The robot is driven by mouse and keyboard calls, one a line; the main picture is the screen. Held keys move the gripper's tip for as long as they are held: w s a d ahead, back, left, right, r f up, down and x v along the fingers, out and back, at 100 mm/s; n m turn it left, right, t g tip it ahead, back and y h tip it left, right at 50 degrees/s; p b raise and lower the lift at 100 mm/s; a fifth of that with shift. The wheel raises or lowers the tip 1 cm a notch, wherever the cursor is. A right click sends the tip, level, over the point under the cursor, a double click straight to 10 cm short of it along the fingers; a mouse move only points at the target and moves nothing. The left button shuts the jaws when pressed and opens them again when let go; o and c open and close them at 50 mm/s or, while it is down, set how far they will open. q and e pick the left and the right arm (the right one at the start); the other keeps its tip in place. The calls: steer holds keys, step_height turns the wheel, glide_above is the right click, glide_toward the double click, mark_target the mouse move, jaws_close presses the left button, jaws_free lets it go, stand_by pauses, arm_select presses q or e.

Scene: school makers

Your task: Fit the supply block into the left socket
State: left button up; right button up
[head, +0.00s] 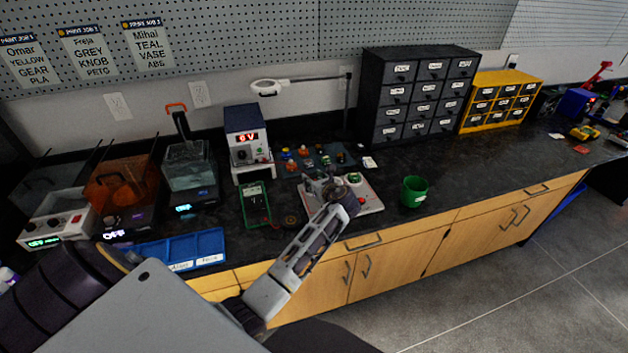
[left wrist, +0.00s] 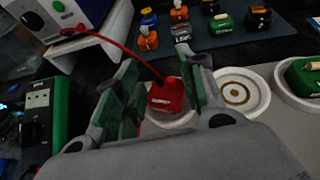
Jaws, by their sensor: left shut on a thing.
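The red supply block (left wrist: 165,97), with a red cable running back to the power supply, sits between the fingers of my left gripper (left wrist: 155,100). The gripper is shut on it. In the head view my left gripper (head: 325,187) is over the left part of the pale board (head: 371,199). A white socket rim (left wrist: 172,122) shows around the block's lower edge, so the block is at the left socket. How deep it sits is hidden. The middle socket (left wrist: 240,92) is empty, with a ring inside. A green block (left wrist: 305,76) stands in the right socket. My right gripper is not in view.
The power supply (head: 247,140) stands behind left on a white stand. A dark mat (head: 292,170) with several small coloured blocks lies behind the board. A green multimeter (head: 256,204) lies to the left, a green cup (head: 413,191) to the right.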

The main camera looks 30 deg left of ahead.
arm_select(q)
steer(key=shift+f, duration=0.2)
steer(key=o, duration=0.7)
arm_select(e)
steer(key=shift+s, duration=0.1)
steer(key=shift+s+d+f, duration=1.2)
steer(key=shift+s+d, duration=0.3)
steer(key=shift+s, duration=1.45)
arm_select(q)
steer(key=shift+p+v, duration=2.75)
steer(key=shift+v, duration=0.05)
steer(key=shift+p+v, duration=1.3)
steer(key=shift+v, duration=0.1)
steer(key=shift+p+v, duration=1)
steer(key=shift+v, duration=0.15)
steer(key=shift+s+d+r, duration=0.1)
steer(key=shift+d, duration=0.05)
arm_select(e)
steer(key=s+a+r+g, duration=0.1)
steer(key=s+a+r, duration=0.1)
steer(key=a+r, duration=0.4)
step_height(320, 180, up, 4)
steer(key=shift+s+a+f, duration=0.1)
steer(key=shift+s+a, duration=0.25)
